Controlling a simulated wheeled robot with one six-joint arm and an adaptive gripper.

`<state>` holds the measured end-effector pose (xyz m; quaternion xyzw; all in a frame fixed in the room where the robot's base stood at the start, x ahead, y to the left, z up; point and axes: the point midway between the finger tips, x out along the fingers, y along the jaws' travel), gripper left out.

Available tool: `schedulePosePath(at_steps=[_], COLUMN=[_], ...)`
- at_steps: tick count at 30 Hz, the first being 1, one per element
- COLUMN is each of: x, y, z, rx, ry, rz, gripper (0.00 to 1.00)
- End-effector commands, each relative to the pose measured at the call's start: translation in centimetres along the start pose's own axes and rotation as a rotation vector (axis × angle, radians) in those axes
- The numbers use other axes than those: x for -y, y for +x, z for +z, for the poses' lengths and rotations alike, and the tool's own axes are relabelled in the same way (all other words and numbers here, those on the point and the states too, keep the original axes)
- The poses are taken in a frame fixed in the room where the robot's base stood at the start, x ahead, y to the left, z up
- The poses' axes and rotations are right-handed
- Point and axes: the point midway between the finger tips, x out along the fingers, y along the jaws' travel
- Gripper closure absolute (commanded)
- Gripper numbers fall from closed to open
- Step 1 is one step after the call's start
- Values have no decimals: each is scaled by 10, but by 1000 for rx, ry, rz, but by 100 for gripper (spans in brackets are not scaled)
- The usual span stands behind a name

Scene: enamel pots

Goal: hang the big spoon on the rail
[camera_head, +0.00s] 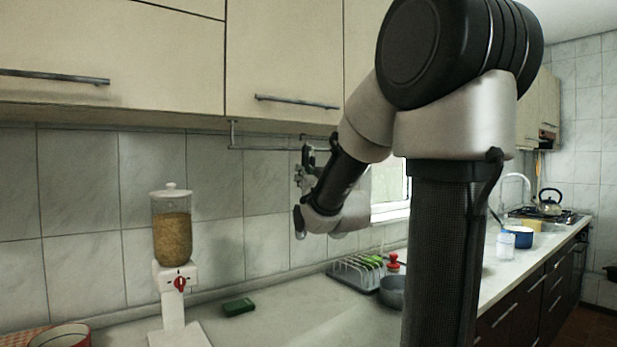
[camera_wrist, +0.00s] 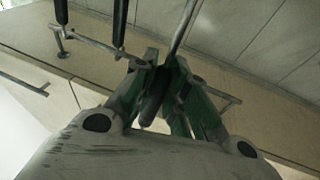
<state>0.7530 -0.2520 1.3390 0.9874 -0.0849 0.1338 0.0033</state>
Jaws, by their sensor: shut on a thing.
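My gripper (camera_wrist: 162,80) is shut on the big spoon, whose thin metal shaft (camera_wrist: 183,28) runs up from between the fingers in the wrist view. A dark part of it shows between the fingers; its bowl is out of that view. The rail (camera_head: 265,149) is a thin metal bar under the wall cabinets, and it also shows in the wrist view (camera_wrist: 95,42), passing behind the fingers. In the head view my gripper (camera_head: 304,178) is close to the rail's right part. I cannot tell whether the spoon touches the rail.
Two dark-handled utensils (camera_wrist: 120,22) appear to hang from the rail beside my gripper. Cabinets (camera_head: 285,60) are just above. On the counter below are a grain dispenser (camera_head: 172,238), a green sponge (camera_head: 238,306), a dish rack (camera_head: 352,273) and a grey pot (camera_head: 392,292).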

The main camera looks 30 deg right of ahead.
Motion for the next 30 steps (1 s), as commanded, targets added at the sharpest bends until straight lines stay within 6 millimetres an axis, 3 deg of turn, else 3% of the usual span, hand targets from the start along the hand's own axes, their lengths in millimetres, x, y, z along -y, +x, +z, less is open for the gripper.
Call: schedulePosePath(at_steps=[30], x=[14], y=[64], z=[18], rx=[0], ry=[-1], rz=[-1], gripper=[100])
